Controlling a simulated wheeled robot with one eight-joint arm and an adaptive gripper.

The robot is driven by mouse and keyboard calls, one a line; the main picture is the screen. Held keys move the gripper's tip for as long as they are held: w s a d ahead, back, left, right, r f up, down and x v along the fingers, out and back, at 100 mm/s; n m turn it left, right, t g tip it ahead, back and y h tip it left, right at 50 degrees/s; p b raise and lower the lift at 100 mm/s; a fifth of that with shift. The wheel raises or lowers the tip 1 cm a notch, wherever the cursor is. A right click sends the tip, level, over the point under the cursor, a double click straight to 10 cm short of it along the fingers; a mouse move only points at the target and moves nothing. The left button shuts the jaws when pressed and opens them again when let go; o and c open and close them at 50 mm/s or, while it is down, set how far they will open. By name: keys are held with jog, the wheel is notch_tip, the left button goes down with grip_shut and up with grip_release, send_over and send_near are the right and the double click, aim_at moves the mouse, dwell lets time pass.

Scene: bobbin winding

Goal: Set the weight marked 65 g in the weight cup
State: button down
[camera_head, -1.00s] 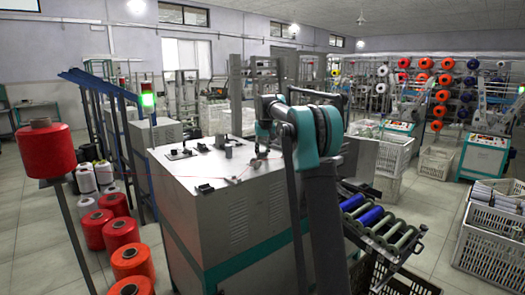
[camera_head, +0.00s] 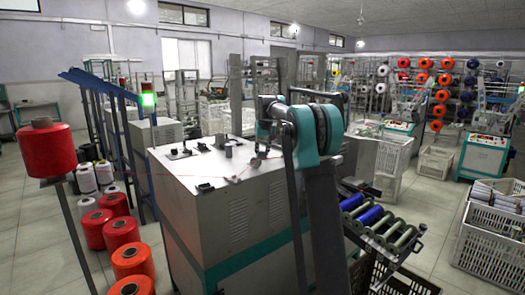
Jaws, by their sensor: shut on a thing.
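My gripper (camera_head: 259,156) is small in the head view, pointing down just above the top of the white winding machine (camera_head: 205,178). It is shut on a small grey piece that looks like a weight, partly hidden by the fingers. Its marking is too small to read. A grey cylinder (camera_head: 228,151) stands on the machine top just left of my gripper, with another dark upright part beside it. I cannot tell which of these is the weight cup.
A thin red thread crosses the machine top. A dark fitting (camera_head: 205,188) sits near its front edge. Red spools (camera_head: 121,233) stand on the floor at left. A roller rack (camera_head: 385,232) with blue bobbins is at right, near white crates (camera_head: 492,240).

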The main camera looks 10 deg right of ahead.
jog(key=shift+s+f, duration=0.25)
jog(key=shift+f, duration=0.55)
jog(key=c, duration=1.5)
grip_release()
jog(key=o, duration=0.4)
jog(key=shift+w+f, duration=0.3)
jog(key=shift+f, duration=0.1)
jog(key=shift+r, duration=0.15)
jog(key=shift+r, duration=0.1)
jog(key=v, duration=1.2)
jog(key=shift+w, duration=0.1)
